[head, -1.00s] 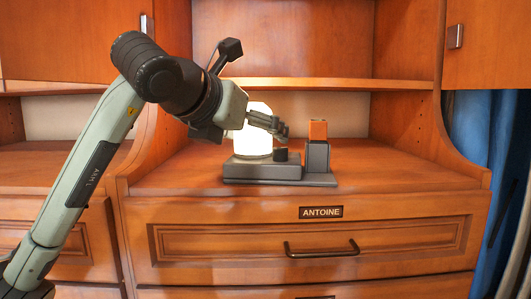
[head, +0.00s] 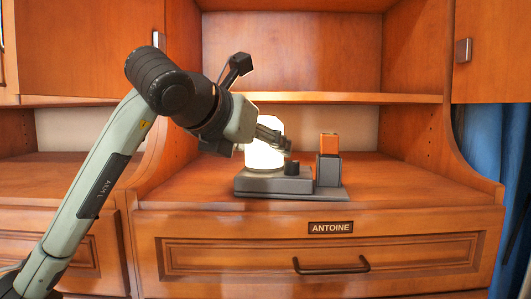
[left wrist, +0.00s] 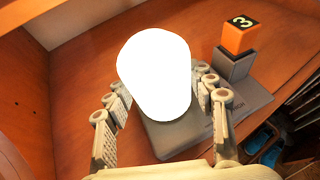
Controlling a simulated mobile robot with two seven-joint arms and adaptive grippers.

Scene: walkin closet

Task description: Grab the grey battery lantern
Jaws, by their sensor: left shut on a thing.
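The battery lantern is a glowing white rounded body (head: 263,156) above a grey base (head: 275,183) with a black knob (head: 291,168). It stands upright on the wooden surface above the drawer. My left gripper (head: 270,137) reaches in from the left at the white body. In the left wrist view the lantern (left wrist: 155,75) is between the fingers of my left gripper (left wrist: 158,85), one on each side, and the gripper is shut on it. The glare hides the exact contact. My right gripper is not in view.
A grey post with an orange block (head: 329,143) on top stands just right of the lantern; the block shows a 3 in the left wrist view (left wrist: 240,35). A shelf (head: 340,98) runs above. The drawer (head: 330,250) below is labelled ANTOINE. Clear wood lies to the right.

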